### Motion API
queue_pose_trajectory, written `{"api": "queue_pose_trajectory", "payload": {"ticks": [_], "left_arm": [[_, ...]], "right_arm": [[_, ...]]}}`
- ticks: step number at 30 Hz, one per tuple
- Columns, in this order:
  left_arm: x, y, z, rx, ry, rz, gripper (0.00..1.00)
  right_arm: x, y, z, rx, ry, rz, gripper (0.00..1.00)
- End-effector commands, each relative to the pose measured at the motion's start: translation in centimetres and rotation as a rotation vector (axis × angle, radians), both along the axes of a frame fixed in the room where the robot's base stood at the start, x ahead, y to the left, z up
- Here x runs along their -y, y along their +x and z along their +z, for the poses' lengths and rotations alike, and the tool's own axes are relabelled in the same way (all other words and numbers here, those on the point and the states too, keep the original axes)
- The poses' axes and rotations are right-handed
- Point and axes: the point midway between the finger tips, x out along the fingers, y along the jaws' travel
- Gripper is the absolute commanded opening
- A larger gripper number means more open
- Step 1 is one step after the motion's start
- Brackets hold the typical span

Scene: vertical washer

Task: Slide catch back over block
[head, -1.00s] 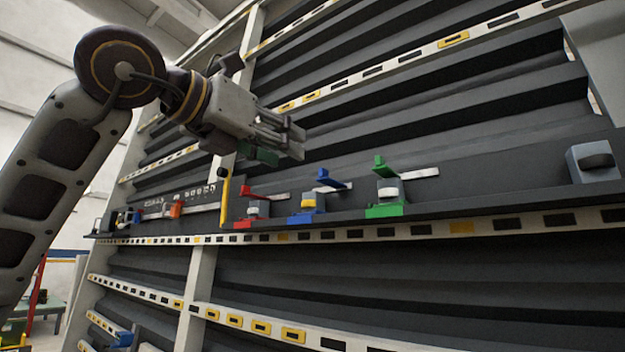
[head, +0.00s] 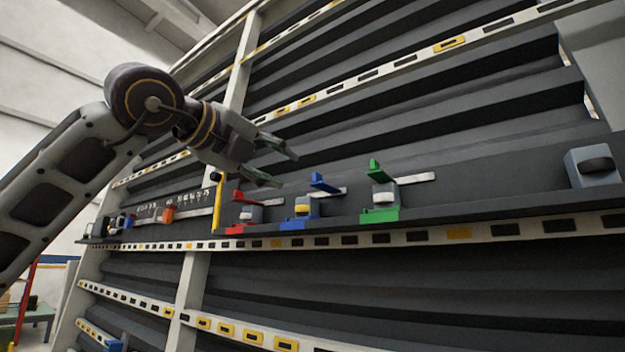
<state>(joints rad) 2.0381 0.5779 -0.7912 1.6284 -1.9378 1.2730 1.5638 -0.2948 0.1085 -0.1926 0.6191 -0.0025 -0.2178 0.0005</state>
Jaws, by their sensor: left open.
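Three catch-and-block sets stand in a row on the shelf in the head view. The red catch (head: 246,197) sits above a grey block (head: 249,214) on a red base. The blue catch (head: 323,183) sits above a block with a yellow part (head: 303,207) on a blue base. The green catch (head: 378,171) sits above a grey and white block (head: 382,194) on a green base. Pale bars run right from the catches. My left gripper (head: 283,165) is open and empty, up and left of the blue catch and apart from it. My right gripper is not in view.
The shelf (head: 480,210) runs across the rack with a slotted rail at its front. A yellow upright bar (head: 218,205) stands left of the red set. A grey block-like part (head: 592,166) stands at the far right. Free shelf lies between it and the green set.

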Motion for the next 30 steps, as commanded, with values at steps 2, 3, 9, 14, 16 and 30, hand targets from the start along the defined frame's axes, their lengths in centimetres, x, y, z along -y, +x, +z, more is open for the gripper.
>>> {"api": "queue_pose_trajectory", "payload": {"ticks": [2, 3, 9, 14, 16, 30], "left_arm": [[0.1, 0.0, 0.2, -0.038, -0.074, -0.002, 0.41], [0.1, 0.0, 0.3, -0.058, -0.114, -0.003, 0.41], [0.3, -0.1, 0.7, -0.161, -0.301, -0.01, 0.41], [0.4, -0.2, 0.9, -0.235, -0.431, -0.015, 0.41], [0.4, -0.2, 0.9, -0.262, -0.472, -0.015, 0.41], [0.4, -0.2, 0.9, -0.298, -0.526, -0.013, 0.41]], "right_arm": [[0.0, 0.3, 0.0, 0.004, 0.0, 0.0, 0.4], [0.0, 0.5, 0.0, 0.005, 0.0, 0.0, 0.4], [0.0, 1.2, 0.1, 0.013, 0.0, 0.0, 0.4], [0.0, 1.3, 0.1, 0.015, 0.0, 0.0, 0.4], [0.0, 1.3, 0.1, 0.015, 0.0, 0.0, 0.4], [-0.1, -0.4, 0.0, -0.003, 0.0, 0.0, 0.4]]}}
